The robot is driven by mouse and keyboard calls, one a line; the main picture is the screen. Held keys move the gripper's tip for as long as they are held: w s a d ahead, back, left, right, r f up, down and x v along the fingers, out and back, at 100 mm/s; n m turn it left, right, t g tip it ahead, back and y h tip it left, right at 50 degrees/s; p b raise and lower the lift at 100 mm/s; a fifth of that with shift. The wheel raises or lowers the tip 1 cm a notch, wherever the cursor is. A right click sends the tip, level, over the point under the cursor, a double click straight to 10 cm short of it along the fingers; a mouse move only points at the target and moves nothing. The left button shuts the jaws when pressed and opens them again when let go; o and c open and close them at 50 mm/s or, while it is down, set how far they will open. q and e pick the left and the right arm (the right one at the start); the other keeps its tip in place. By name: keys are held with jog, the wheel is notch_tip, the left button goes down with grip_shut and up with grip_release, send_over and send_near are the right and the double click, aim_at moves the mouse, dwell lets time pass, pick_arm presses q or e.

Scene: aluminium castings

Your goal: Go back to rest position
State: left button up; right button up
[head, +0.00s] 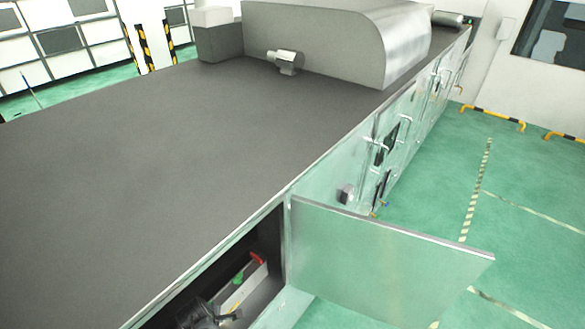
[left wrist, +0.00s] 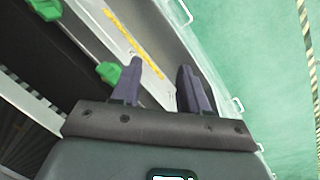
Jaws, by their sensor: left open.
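My left gripper (left wrist: 160,68) is open in the left wrist view, its two dark fingers apart with nothing between them. Beyond the fingers is a pale panel with a yellow strip (left wrist: 135,43). Green pieces (left wrist: 109,72) sit left of the fingers, apart from them. In the head view a dark mechanical part (head: 203,312), probably my left gripper, shows at the bottom edge inside the open compartment. Its fingers are not clear there. My right gripper is in neither view.
A long machine with a dark top (head: 190,130) fills the left and middle. Its open door (head: 375,255) juts out to the right. A red piece (head: 257,258) and a green piece (head: 238,278) show in the compartment. Green floor (head: 520,180) is free at right.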

pick_arm(q)
jog(key=s+r+m, duration=0.7)
jog(key=s+m, duration=0.3)
jog(key=s, duration=0.1)
jog(key=s+r+m+t, duration=0.1)
jog(key=s+r+m, duration=0.6)
jog(key=s+m, duration=0.3)
jog(key=shift+s+d+t+p, duration=0.3)
jog(key=shift+s+d+p, duration=0.05)
jog(key=shift+p, duration=0.05)
jog(key=shift+c, duration=0.2)
